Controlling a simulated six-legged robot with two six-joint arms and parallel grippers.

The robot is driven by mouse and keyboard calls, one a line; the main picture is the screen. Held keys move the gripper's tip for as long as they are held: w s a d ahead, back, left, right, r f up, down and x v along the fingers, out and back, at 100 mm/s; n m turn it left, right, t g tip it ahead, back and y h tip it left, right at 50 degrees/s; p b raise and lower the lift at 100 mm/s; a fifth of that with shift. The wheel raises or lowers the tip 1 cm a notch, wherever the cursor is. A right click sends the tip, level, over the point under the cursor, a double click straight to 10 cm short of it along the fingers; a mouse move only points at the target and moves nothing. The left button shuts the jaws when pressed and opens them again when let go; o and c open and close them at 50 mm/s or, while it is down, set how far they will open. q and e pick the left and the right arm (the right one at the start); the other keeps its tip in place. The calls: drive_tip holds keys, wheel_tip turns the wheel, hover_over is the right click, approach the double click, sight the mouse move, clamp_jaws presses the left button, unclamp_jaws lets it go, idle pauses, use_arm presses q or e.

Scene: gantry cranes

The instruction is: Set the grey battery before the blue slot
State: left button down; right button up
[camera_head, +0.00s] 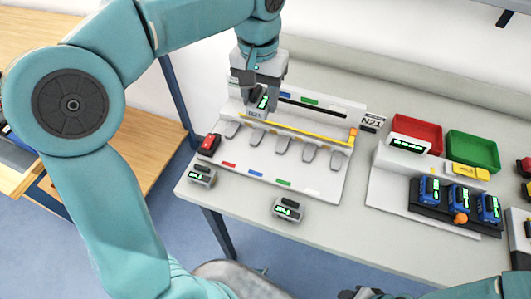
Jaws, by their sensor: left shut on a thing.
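My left gripper (262,94) is shut on a battery (263,102) with a lit green display, over the back left of a white rack. The fingers hide most of the battery, and I cannot tell whether it touches the rack. Two grey batteries with green displays stand apart from the gripper, one at the table's left front edge (201,175) and one in front of the rack (288,209). A blue mark (252,174) lies on the rack's front strip, and another blue mark (285,94) on its back strip. My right gripper (366,292) shows only partly at the bottom edge.
The white rack (325,185) has several grey tabs, a yellow bar (300,132) and a red block (209,144). To the right stand a red tray (416,134), a green tray (472,150) and a stand with blue batteries (460,197).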

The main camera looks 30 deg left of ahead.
use_arm(q)
hover_over(261, 161)
wheel_tip(261, 161, down, 15)
drive_tip(key=shift+a+f+b, duration=0.1)
drive_tip(key=shift+f+b, duration=0.1)
drive_tip(key=shift+b, duration=0.25)
wheel_tip(261, 161, down, 4)
drive_tip(key=shift+r, duration=0.25)
drive_tip(key=shift+w+f, duration=0.1)
drive_tip(key=shift+f, duration=0.35)
drive_tip(key=c, duration=0.5)
unclamp_jaws()
drive_tip(key=shift+f, duration=0.1)
